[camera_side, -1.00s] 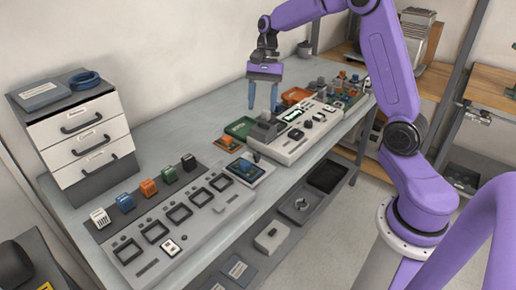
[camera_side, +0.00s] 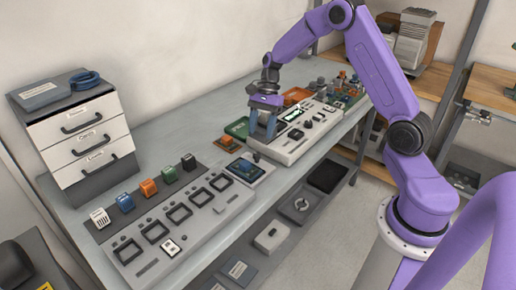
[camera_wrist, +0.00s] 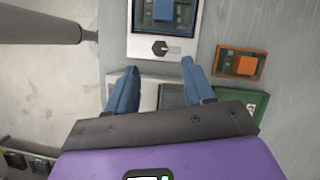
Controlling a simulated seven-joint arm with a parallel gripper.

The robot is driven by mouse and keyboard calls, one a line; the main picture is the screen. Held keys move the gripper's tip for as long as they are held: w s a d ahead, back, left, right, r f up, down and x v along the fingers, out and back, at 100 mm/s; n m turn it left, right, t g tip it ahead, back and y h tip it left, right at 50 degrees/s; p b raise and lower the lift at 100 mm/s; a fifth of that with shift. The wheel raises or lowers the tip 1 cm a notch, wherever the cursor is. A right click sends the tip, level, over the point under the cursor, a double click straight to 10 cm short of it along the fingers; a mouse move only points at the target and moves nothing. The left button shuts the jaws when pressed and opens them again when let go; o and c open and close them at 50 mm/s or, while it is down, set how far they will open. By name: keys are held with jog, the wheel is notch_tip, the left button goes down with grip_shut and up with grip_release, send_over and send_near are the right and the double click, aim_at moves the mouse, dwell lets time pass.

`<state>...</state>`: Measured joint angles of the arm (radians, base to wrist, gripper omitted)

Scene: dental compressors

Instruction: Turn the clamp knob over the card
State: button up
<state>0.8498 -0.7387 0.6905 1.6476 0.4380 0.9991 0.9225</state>
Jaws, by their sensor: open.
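My gripper (camera_side: 263,132) is open, pointing down at the left end of the pale grey bench unit (camera_side: 288,150). Its blue fingers show apart in the wrist view (camera_wrist: 160,90), with pale and dark grey parts of the unit between and beyond them. A dark grey block on the unit is partly hidden by the fingers in the side view. A green card-like strip (camera_side: 292,115) lies on the unit, with small dark knob-like parts (camera_side: 308,124) beside it. A black knob (camera_wrist: 160,47) sits on the small screen device (camera_wrist: 165,13). I cannot tell which is the clamp knob.
An orange piece (camera_wrist: 240,63) and a green tray (camera_side: 238,128) lie close beside the unit. A panel with square sockets (camera_side: 180,215) and coloured blocks stands at front left. Drawers (camera_side: 85,140) stand at far left.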

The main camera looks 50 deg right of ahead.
aim_at(257, 154)
jog(key=x, duration=0.7)
jog(key=shift+c, duration=0.3)
grip_shut()
